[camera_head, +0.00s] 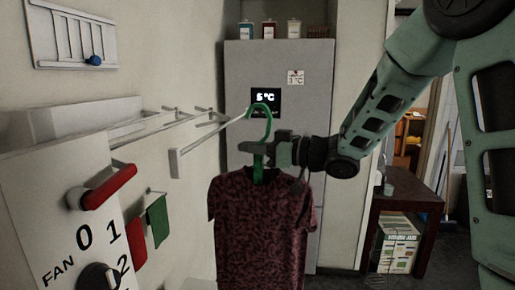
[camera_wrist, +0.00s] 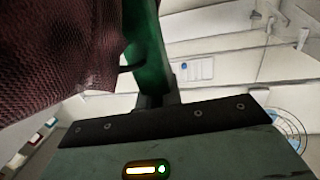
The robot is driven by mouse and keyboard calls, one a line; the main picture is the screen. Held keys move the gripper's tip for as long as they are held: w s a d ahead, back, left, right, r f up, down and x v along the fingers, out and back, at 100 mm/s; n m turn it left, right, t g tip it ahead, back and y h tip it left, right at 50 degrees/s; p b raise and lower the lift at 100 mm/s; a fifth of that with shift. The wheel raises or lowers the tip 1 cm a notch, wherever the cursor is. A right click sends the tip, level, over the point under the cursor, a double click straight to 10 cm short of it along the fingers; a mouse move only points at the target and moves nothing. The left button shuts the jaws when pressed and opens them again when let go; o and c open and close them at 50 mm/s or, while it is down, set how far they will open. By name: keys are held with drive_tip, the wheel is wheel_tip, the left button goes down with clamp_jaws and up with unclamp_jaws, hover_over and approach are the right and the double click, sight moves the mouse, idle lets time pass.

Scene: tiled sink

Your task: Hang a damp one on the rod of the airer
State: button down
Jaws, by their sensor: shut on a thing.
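My gripper (camera_head: 266,149) is shut on a green hanger (camera_head: 260,125) in the head view. A dark maroon patterned shirt (camera_head: 262,230) hangs from the hanger below my gripper. The hanger's hook points up and looks close to the front end of the airer's rod (camera_head: 212,134); I cannot tell whether they touch. The white wall airer (camera_head: 176,162) sticks out from the left wall. In the wrist view the green hanger (camera_wrist: 147,50) runs up from the gripper, with the shirt (camera_wrist: 60,60) at the left. Whether the shirt is damp cannot be seen.
A grey fridge (camera_head: 300,150) with a temperature display stands behind the shirt. A fan panel with a red handle (camera_head: 109,187) is at the front left. Red and green cloths (camera_head: 158,219) hang low on the left wall. A dark side table (camera_head: 405,206) stands at the right.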

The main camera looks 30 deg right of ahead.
drive_tip(key=shift+s+a+b+x, duration=0.15)
drive_tip(key=shift+x, duration=1.05)
drive_tip(key=shift+s+a+b+x, duration=0.1)
drive_tip(key=shift+s+a+x, duration=0.1)
drive_tip(key=shift+x, duration=0.95)
drive_tip(key=shift+s+a+b+x, duration=0.15)
drive_tip(key=shift+x, duration=1.05)
drive_tip(key=shift+d+f+b, duration=0.1)
drive_tip(key=shift+f+b, duration=1.1)
drive_tip(key=shift+f, duration=0.3)
drive_tip(key=c, duration=1.5)
unclamp_jaws()
drive_tip(key=b+v, duration=0.4)
drive_tip(key=v, duration=1.3)
drive_tip(key=shift+s+b, duration=0.25)
drive_tip(key=shift+b, duration=0.05)
drive_tip(key=shift+d+r, duration=0.1)
drive_tip(key=shift+d, duration=0.05)
